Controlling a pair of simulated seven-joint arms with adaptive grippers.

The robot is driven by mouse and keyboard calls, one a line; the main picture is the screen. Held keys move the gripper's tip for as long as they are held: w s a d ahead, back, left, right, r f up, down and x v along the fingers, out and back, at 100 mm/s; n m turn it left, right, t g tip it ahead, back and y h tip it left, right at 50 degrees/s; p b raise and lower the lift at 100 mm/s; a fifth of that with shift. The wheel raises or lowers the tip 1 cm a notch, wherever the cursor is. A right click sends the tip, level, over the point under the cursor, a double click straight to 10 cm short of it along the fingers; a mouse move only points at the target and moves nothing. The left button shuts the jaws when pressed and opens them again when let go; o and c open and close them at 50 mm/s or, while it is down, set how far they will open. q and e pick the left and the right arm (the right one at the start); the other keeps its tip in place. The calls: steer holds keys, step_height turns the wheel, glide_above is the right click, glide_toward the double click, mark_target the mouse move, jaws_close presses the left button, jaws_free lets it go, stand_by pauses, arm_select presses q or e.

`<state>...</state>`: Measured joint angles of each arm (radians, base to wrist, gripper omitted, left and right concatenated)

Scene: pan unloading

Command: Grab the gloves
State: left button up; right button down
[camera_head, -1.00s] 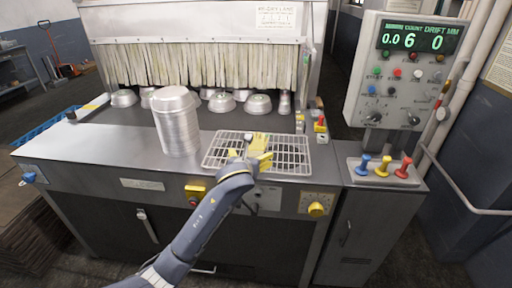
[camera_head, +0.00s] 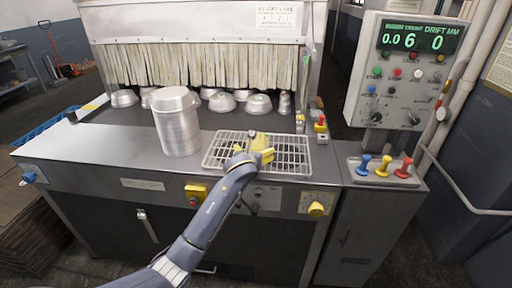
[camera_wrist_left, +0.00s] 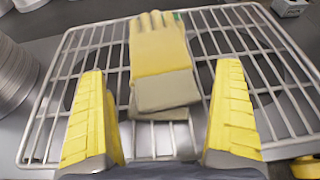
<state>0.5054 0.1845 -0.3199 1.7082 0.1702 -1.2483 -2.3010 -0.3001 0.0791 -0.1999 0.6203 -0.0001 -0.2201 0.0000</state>
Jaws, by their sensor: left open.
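The yellow gloves (camera_wrist_left: 160,55) with grey cuffs lie on the wire rack, one on top of the other. In the head view the gloves (camera_head: 258,136) are mostly hidden behind my left gripper (camera_head: 258,153). In the left wrist view my left gripper (camera_wrist_left: 158,125) is open, with its yellow fingers apart on either side of the cuffs. The cuffs lie between and a little beyond the fingers, and no finger is seen touching them. My right gripper is not in view.
The wire rack (camera_head: 216,156) sits on the steel counter (camera_head: 110,150). A tall stack of metal pans (camera_head: 177,125) stands left of it. More pans (camera_head: 222,102) sit by the strip curtain (camera_head: 200,65). Blue, yellow and red levers (camera_head: 382,166) stand at the right.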

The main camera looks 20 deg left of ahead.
arm_select(q)
steer(key=shift+c, duration=0.2)
steer(key=c, duration=1.2)
